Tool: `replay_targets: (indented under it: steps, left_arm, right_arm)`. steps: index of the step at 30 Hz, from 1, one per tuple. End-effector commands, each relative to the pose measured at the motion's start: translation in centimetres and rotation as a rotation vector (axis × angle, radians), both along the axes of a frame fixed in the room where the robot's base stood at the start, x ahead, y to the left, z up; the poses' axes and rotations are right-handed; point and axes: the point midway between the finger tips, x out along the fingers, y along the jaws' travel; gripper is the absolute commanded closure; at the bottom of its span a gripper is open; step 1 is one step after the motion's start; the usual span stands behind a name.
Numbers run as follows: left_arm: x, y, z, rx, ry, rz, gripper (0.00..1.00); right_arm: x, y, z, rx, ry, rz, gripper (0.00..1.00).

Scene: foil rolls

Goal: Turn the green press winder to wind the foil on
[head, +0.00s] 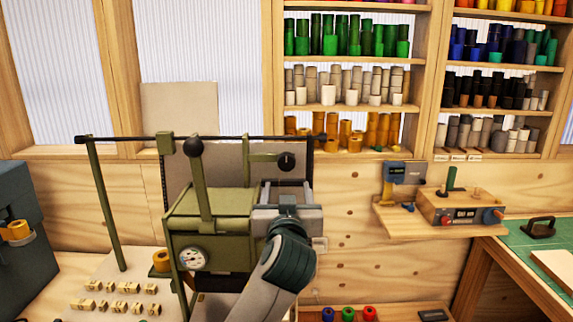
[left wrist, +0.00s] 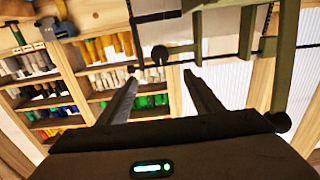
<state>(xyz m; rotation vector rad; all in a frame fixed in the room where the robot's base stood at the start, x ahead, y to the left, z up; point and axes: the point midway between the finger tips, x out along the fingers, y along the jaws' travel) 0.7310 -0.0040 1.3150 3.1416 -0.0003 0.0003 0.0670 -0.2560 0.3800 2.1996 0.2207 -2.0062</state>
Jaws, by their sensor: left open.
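The olive-green press (head: 210,215) stands on the bench, with a round dial on its front. On its upper right, an olive bar (head: 262,157) ends in a black knob (head: 286,160), which I take for the winder. My left gripper (head: 287,186) is just below the knob in the head view, fingers pointing up and away. In the left wrist view the fingers of the gripper (left wrist: 162,78) are spread and empty. The black knob (left wrist: 159,55) shows a little beyond the fingertips, between their lines, apart from them. I cannot make out foil clearly. My right gripper is not in view.
A tall black-knobbed lever (head: 200,180) and a long dark rod (head: 120,138) belong to the press. Shelves (head: 345,110) of coloured rolls stand behind. Small stamped blocks (head: 120,288) lie on the bench left. A device (head: 455,205) sits on a wall shelf at right.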

Motion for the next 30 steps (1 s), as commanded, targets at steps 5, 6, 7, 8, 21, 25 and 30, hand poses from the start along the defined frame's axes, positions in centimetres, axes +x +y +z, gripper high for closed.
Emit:
replay_targets:
  steps: [5, 6, 7, 8, 21, 25, 30]
  left_arm:
    - [1.1, 0.0, 0.2, 0.002, 0.0, 0.001, 0.41]
    - [1.5, 0.0, 0.2, 0.003, 0.0, 0.001, 0.41]
    - [1.8, 0.1, 0.2, 0.004, 0.001, 0.002, 0.41]
    - [2.2, 0.1, 0.3, 0.003, 0.001, 0.002, 0.41]
    - [8.9, 0.1, 0.3, 0.004, 0.002, 0.002, 0.41]
    - [10.8, 0.1, 0.4, 0.003, 0.001, 0.002, 0.41]
    - [13.1, 0.0, 0.3, 0.003, 0.001, 0.002, 0.41]
  right_arm:
    - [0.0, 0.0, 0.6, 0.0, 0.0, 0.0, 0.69]
    - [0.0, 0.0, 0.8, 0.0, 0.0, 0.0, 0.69]
    - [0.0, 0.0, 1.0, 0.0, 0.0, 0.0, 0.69]
    - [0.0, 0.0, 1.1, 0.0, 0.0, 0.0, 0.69]
    - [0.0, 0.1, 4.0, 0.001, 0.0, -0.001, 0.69]
    - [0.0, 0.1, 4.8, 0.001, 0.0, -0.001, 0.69]
    - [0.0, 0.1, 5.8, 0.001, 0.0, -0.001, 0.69]
